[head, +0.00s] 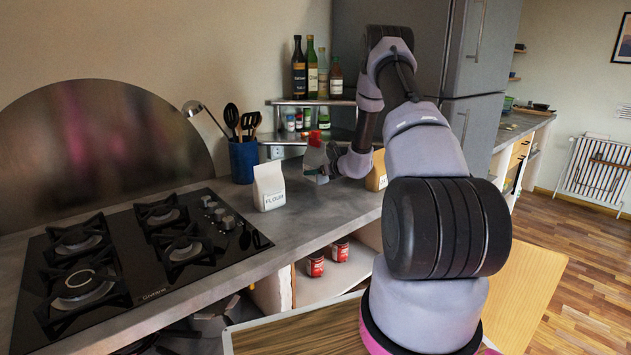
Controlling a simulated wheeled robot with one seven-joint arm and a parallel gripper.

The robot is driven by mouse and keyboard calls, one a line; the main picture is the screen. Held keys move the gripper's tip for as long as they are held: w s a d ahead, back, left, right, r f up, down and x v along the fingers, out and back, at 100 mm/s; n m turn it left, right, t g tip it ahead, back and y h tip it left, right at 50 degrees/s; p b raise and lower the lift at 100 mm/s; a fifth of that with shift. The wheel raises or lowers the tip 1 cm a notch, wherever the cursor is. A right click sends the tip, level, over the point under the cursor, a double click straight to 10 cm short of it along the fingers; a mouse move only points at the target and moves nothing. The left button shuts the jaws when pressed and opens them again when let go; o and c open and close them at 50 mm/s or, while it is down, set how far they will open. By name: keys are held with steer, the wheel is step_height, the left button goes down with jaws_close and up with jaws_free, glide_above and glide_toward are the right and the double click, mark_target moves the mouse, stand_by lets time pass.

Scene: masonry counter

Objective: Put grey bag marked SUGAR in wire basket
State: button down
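My gripper (316,170) is above the counter at the back, in front of the corner shelf and right of the white bag. It is small and seen from behind my arm, so I cannot tell whether its fingers are open or shut or hold anything. I cannot make out a grey bag marked SUGAR. A white bag marked FLOUR (269,188) stands upright on the counter, left of my gripper and apart from it. A tan bag (377,172) stands partly behind my arm, its label mostly hidden. I see no wire basket; my arm hides part of the counter.
A black gas hob (140,262) fills the counter at left. A blue utensil pot (243,160) stands behind the flour bag. A corner shelf (312,102) holds bottles and jars. Red cans (315,264) sit below the counter. The counter around the flour bag is clear.

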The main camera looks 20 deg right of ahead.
mark_target(317, 180)
steer(key=shift+f, duration=1.75)
steer(key=shift+f, duration=0.15)
jaws_free()
